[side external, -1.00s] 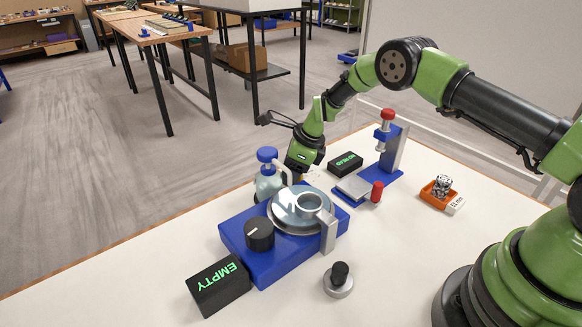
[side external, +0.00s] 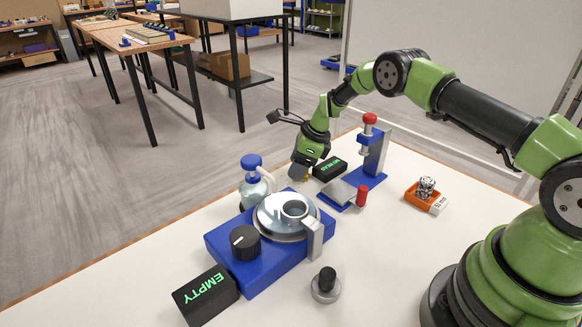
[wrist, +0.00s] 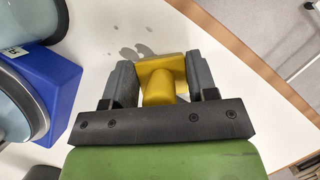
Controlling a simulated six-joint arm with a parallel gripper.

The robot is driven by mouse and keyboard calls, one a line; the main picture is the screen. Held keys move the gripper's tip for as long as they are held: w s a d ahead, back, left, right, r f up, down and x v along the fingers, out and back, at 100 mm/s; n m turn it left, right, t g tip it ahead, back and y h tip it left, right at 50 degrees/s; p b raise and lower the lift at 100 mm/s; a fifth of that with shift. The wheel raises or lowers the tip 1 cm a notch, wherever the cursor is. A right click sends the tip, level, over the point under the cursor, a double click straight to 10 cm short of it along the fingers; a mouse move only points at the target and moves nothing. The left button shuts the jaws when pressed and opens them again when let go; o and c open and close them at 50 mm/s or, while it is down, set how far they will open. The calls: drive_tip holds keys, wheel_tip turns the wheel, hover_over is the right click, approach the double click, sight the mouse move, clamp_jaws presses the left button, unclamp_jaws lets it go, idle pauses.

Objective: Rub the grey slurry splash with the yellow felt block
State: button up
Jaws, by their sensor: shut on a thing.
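My gripper (wrist: 163,80) is shut on the yellow felt block (wrist: 161,68), which sits between its two grey fingers. In the side view, my gripper (side external: 301,176) is low over the far edge of the white table, left of the black NO READ box. I cannot tell whether the block touches the table.
The NO READ box (side external: 330,168) stands close to my gripper. A blue press stand (side external: 375,155), a bottle with a blue cap (side external: 255,187), a blue grinding unit (side external: 268,262) and a black EMPTY box (side external: 205,296) are nearby. The table's edge (wrist: 240,50) runs close by.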

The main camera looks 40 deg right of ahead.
sight(270, 188)
drive_tip(key=shift+d, duration=0.3)
drive_tip(key=shift+a+f, duration=0.15)
drive_tip(key=shift+a, duration=2.05)
drive_tip(key=shift+s+a, duration=0.1)
drive_tip(key=shift+a, duration=1.55)
drive_tip(key=shift+r, duration=3.15)
drive_tip(key=shift+r, duration=0.1)
wheel_tip(270, 188, up, 3)
drive_tip(key=shift+f, duration=0.1)
